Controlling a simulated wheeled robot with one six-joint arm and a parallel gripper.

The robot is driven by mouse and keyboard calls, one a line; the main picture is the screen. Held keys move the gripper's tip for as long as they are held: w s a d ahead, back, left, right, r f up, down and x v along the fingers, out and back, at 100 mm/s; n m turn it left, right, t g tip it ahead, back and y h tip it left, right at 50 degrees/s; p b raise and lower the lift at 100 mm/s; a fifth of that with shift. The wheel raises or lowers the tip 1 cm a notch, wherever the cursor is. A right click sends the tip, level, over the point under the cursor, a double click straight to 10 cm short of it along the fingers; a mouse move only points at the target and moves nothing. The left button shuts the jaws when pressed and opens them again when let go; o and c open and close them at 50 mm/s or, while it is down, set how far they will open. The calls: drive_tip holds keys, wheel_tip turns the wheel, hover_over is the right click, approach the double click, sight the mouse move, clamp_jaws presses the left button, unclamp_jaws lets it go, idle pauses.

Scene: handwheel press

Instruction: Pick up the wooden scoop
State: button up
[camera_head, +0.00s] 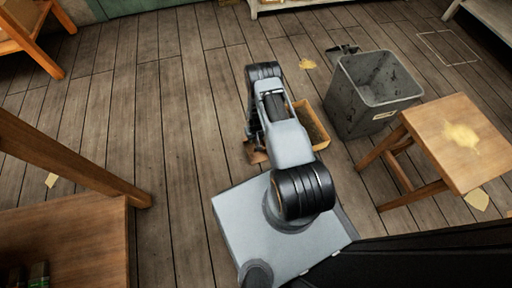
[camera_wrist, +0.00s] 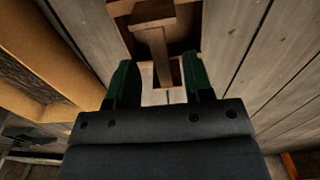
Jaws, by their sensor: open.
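The wooden scoop (camera_wrist: 153,38) lies on the plank floor in the wrist view, at the top middle. It has raised wooden sides, a dark hollow and a narrow handle running down the picture. My gripper (camera_wrist: 161,82) is open, with green fingertips on either side of the handle's lower end. Gaps show beside the handle; I cannot tell how far above it the fingers are. In the head view a piece of the scoop (camera_head: 256,154) shows left of my arm, which hides most of it and my gripper.
A wooden box (camera_head: 318,130) stands just right of my arm and fills the wrist view's left side (camera_wrist: 62,55). A grey bin (camera_head: 365,105) and a wooden stool (camera_head: 450,135) stand further right. A wooden table (camera_head: 75,235) is at lower left.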

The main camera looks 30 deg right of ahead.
sight(255, 140)
drive_tip(key=shift+f+b, duration=1.6)
drive_tip(key=shift+f, duration=1.05)
drive_tip(key=shift+r, duration=0.1)
clamp_jaws()
